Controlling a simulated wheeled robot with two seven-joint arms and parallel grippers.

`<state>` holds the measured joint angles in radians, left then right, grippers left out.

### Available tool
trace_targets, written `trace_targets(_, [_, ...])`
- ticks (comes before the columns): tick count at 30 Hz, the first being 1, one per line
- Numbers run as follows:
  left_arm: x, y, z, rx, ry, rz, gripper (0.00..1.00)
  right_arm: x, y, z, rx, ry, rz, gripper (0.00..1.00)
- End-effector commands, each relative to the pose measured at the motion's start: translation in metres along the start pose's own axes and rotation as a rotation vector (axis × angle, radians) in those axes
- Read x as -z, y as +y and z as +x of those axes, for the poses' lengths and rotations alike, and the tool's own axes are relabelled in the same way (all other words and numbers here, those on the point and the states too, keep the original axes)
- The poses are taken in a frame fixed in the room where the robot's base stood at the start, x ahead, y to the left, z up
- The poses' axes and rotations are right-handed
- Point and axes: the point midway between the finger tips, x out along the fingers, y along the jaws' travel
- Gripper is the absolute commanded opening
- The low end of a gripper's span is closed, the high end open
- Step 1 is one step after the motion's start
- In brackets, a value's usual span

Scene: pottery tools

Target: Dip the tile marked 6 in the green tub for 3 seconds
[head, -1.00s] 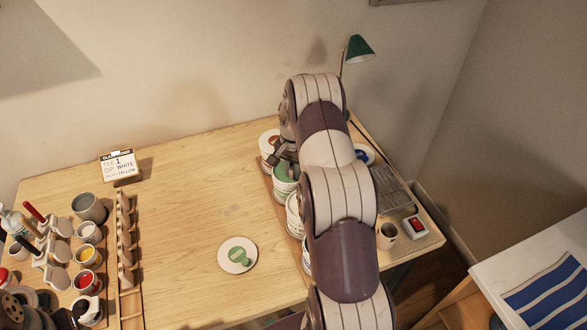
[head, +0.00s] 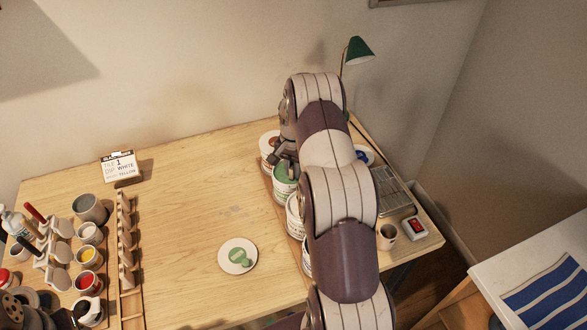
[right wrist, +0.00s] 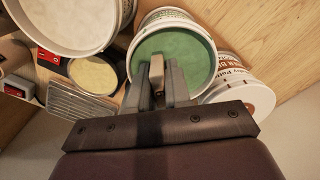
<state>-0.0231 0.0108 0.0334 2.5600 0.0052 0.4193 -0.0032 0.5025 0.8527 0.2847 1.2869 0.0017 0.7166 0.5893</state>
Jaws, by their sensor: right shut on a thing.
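The green tub (right wrist: 196,50) is a white bucket of green glaze. In the head view it (head: 285,186) stands in the row of tubs, partly behind my right arm. My right gripper (right wrist: 157,88) is over this tub and shut on a small tan tile (right wrist: 156,70). The tile is between the fingers, against the green surface; how deep it sits is hard to tell. Its number cannot be read. The gripper also shows in the head view (head: 282,158), partly covered by my arm.
Other tubs stand close by, one pale (right wrist: 65,20) and one white with a label (right wrist: 240,98). A wire rack (head: 391,190) and a red switch (head: 414,227) are at the right. A tile rack (head: 128,245) is at the left. The table's middle is mostly clear.

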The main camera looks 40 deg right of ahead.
Motion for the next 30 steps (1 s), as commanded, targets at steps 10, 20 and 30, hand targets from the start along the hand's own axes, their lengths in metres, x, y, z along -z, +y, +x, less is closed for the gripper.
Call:
trace_targets(10, [0.003, 0.0, -0.025, 0.0, 0.0, 0.0, 0.49, 0.0, 0.0, -0.038, 0.0, 0.001, 0.0, 0.0])
trace_targets(20, [0.005, 0.0, -0.043, 0.0, 0.0, 0.0, 0.49, 0.0, 0.0, -0.067, 0.0, 0.0, 0.0, 0.0])
trace_targets(30, [0.005, 0.0, -0.042, 0.0, 0.0, 0.0, 0.49, 0.0, 0.0, -0.066, 0.0, 0.0, 0.0, 0.0])
